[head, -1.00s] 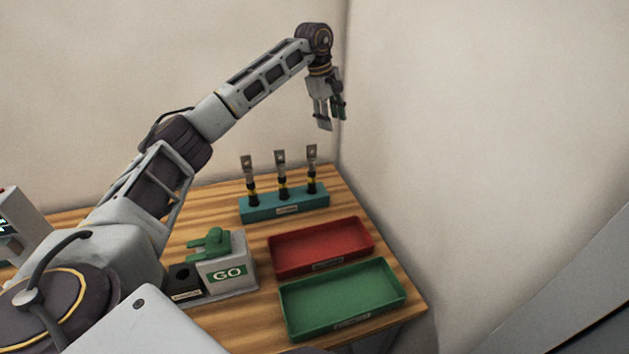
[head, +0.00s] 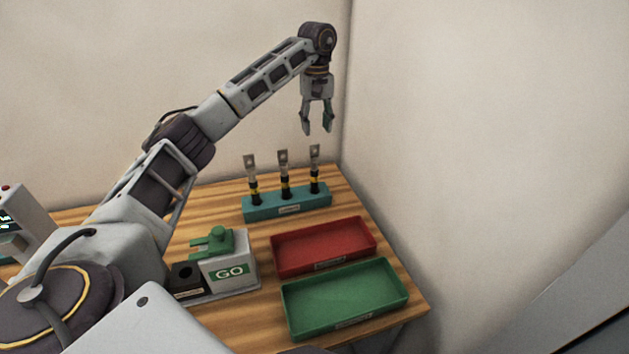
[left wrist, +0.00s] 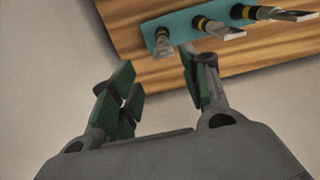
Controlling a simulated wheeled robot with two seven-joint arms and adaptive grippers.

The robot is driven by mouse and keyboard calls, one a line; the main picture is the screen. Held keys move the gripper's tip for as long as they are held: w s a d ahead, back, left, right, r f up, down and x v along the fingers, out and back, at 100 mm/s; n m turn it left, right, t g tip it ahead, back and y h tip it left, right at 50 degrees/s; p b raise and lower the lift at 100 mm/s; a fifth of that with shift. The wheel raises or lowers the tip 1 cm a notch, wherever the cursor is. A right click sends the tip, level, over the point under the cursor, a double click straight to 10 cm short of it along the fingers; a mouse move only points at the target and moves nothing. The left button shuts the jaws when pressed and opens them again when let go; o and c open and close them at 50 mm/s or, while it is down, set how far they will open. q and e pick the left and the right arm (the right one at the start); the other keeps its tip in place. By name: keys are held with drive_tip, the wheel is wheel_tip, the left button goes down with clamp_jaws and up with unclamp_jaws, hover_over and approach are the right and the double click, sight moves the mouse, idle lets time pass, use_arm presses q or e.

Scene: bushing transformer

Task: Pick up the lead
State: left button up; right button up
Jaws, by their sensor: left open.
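Three leads stand upright in a row in a teal rack (head: 262,210): the left lead (head: 253,180), the middle lead (head: 284,178) and the right lead (head: 315,171). Each has a flat metal tab on top and a black body with a yellow band. My left gripper (head: 319,131) is open and empty, pointing down above the right lead and apart from it. In the left wrist view, the open green-padded fingers (left wrist: 160,92) show below the rack (left wrist: 178,22), with the nearest lead (left wrist: 163,45) just beyond the gap between them. My right gripper is not in view.
A red tray (head: 322,246) and a green tray (head: 345,297) lie empty in front of the rack. A grey box marked GO (head: 229,272) with a green clamp-like top stands left of them. Walls close in behind and to the right.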

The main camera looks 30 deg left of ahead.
use_arm(q)
drive_tip(key=shift+f, duration=0.6)
hover_over(314, 160)
drive_tip(key=w, duration=0.1)
wheel_tip(314, 160, down, 6)
drive_tip(key=shift+d+r, duration=0.1)
drive_tip(key=shift+r, duration=0.05)
drive_tip(key=shift+f, duration=0.85)
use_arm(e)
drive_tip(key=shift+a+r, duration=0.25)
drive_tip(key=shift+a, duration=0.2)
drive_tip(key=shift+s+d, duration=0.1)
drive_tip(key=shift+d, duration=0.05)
use_arm(q)
drive_tip(key=shift+s+f+p, duration=0.15)
drive_tip(key=shift+f+p, duration=0.2)
drive_tip(key=shift+f, duration=0.35)
drive_tip(key=shift+s+f+p, duration=0.15)
drive_tip(key=shift+f+p, duration=0.2)
drive_tip(key=shift+f, duration=1.55)
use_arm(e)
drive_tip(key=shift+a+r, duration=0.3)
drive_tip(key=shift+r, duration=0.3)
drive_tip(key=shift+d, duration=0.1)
